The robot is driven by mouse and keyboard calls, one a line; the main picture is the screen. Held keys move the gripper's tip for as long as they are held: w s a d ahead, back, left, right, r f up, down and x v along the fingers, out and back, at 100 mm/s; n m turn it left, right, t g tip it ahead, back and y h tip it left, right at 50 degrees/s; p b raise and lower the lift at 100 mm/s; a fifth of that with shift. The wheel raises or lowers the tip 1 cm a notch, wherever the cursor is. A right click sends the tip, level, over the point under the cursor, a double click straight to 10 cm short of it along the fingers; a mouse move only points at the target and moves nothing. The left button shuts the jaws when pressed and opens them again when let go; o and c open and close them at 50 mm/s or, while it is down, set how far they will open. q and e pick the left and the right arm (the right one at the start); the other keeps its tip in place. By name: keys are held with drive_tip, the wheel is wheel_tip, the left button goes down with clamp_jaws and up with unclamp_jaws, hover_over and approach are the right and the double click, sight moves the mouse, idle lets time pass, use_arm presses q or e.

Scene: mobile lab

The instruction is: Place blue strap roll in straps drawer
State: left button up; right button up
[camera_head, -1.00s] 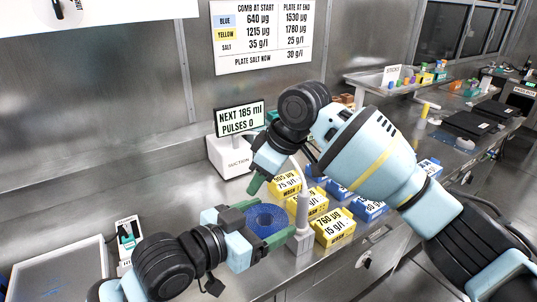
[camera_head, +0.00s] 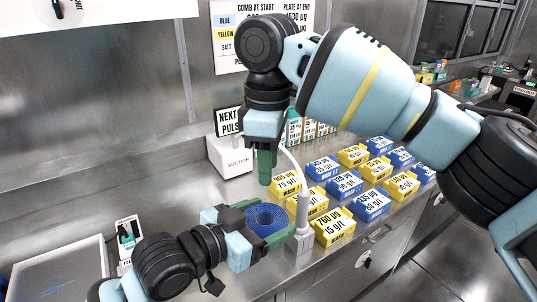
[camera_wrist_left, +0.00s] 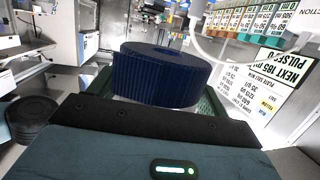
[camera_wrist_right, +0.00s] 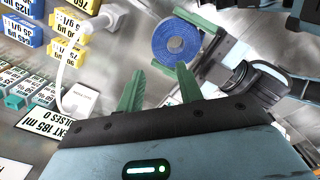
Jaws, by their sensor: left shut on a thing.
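The blue strap roll (camera_head: 266,221) is a round coil with a hole in its middle. My left gripper (camera_head: 262,222) is shut on it, green fingers on both sides, and holds it above the bench near the front edge. The roll also fills the middle of the left wrist view (camera_wrist_left: 160,75) and shows in the right wrist view (camera_wrist_right: 177,42). My right gripper (camera_head: 266,167) points down above the bench, behind the roll. In the right wrist view its green fingers (camera_wrist_right: 158,90) are apart with nothing between them. The straps drawer cannot be made out.
Several yellow and blue labelled boxes (camera_head: 333,227) stand in rows right of the roll. A white suction unit (camera_head: 229,155) with a display stands behind, and its nozzle stand (camera_head: 301,225) is close beside my left gripper. A drawer front with a handle (camera_head: 378,235) is below the bench edge.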

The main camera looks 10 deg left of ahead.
sight(269, 208)
wheel_tip(269, 208, down, 11)
drive_tip(key=shift+r, duration=0.1)
idle(0.4)
clamp_jaws()
use_arm(q)
drive_tip(key=o, duration=1.1)
drive_tip(key=shift+o, duration=0.2)
drive_tip(key=shift+f, duration=0.1)
